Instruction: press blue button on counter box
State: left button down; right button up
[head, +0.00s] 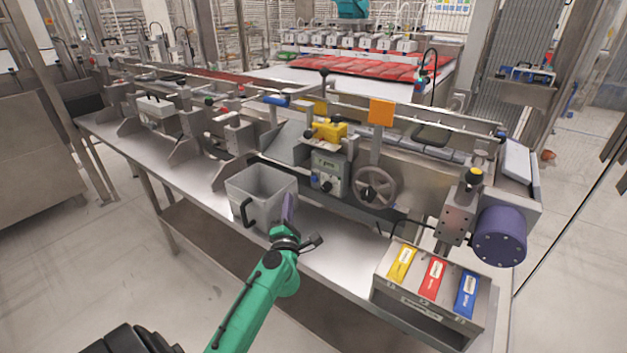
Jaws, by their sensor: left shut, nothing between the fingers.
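The counter box (330,172) is a small grey unit with a display on its front, mounted on the machine right of the grey bin. My left gripper (289,203) is shut and empty at the end of the green arm. It is in front of the right side of the grey bin, below and left of the counter box in the picture, apart from the button. I cannot tell whether it touches the bin. My right gripper is not in view.
The grey bin (244,187) with a black handle stands on the counter. A handwheel (375,187) is right of the counter box. A yellow part (329,130) sits above it. A metal box (408,305) with yellow, red and blue packets is at the right front. The counter between is bare.

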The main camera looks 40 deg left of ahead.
aim_at(314, 179)
pick_arm(q)
jog(key=w+b, duration=0.3)
jog(key=w, duration=0.5)
jog(key=shift+w, duration=0.35)
jog(key=shift+a, duration=0.1)
dwell(0.6)
jog(key=shift+w, duration=0.1)
dwell(0.8)
jog(key=shift+w, duration=0.3)
